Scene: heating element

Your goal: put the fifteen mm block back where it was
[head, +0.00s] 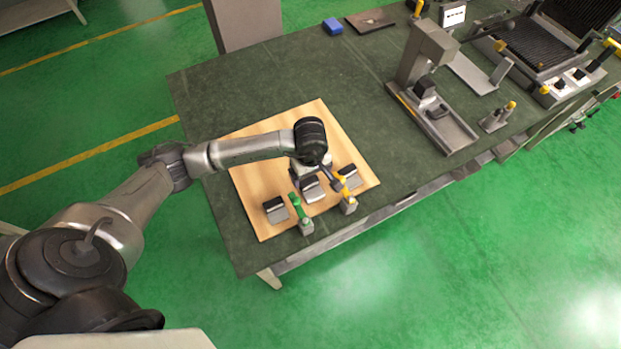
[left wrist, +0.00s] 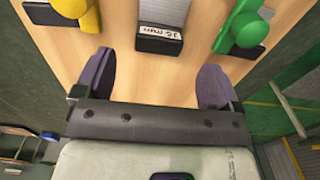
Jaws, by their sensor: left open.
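A grey block with a black end (left wrist: 160,40) carries a small white handwritten label that looks like "15 mm". In the head view it appears to be the middle block (head: 313,191) on the wooden board (head: 262,180). My left gripper (left wrist: 155,78) is open and empty, its two dark fingers spread wider than the block. The labelled end lies just beyond the fingertips, roughly centred between them, with no visible contact. In the head view my left gripper (head: 311,167) is over the board, partly hidden by its wrist. My right gripper is not in view.
A green-handled clamp (head: 303,217) and a yellow-handled clamp (head: 348,198) stand close on either side. Other blocks sit at left (head: 275,209) and right (head: 347,177). A grey press-like device (head: 428,95) stands further right; the green table (head: 330,75) between is clear.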

